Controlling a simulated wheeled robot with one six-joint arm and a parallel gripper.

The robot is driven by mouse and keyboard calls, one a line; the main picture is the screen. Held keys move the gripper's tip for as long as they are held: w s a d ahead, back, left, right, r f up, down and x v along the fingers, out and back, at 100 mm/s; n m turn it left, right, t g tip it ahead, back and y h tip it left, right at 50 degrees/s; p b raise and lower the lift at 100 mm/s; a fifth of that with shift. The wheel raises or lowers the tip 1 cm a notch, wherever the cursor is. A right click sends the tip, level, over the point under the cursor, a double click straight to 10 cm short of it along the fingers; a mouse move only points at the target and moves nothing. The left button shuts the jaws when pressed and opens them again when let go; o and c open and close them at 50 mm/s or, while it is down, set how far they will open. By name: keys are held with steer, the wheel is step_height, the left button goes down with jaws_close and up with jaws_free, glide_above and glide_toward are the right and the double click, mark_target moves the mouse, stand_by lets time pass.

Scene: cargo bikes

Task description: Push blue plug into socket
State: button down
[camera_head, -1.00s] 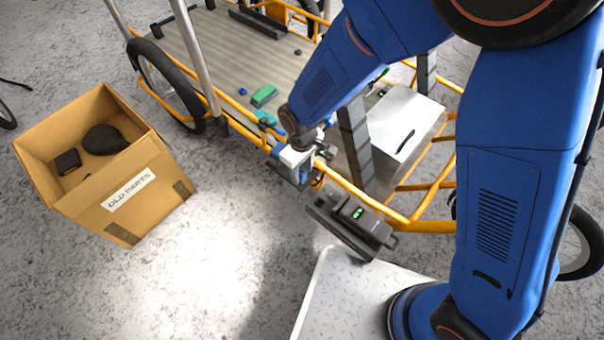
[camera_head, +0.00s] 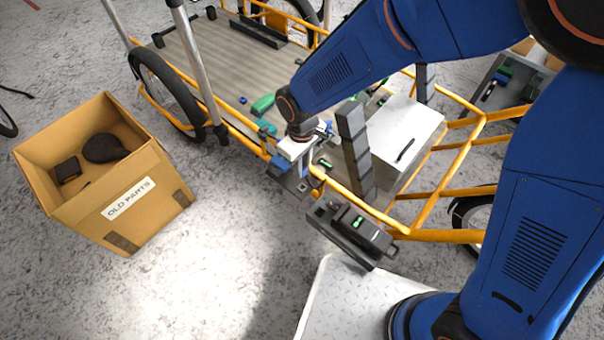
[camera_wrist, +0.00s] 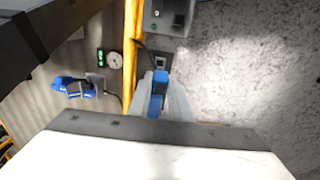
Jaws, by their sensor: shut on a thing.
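My gripper (camera_wrist: 160,92) is shut on the blue plug (camera_wrist: 158,90), which sits upright between its pale fingers in the wrist view. Just beyond the plug's tip is a small grey piece with a dark square opening (camera_wrist: 161,62), which looks like the socket. The tip is close to it, but I cannot tell whether it touches or has entered. In the head view my gripper (camera_head: 297,162) is at the cart's orange side rail, and its wrist hides most of the plug and socket.
A dark box with a green display (camera_head: 352,222) hangs on the rail nearby. A dark post (camera_head: 355,150) and a white box (camera_head: 403,130) stand right of my gripper. Another blue connector (camera_wrist: 72,87) lies left in the wrist view. A cardboard box (camera_head: 120,205) is at left.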

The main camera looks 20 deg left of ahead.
steer(key=shift+r, duration=3.5)
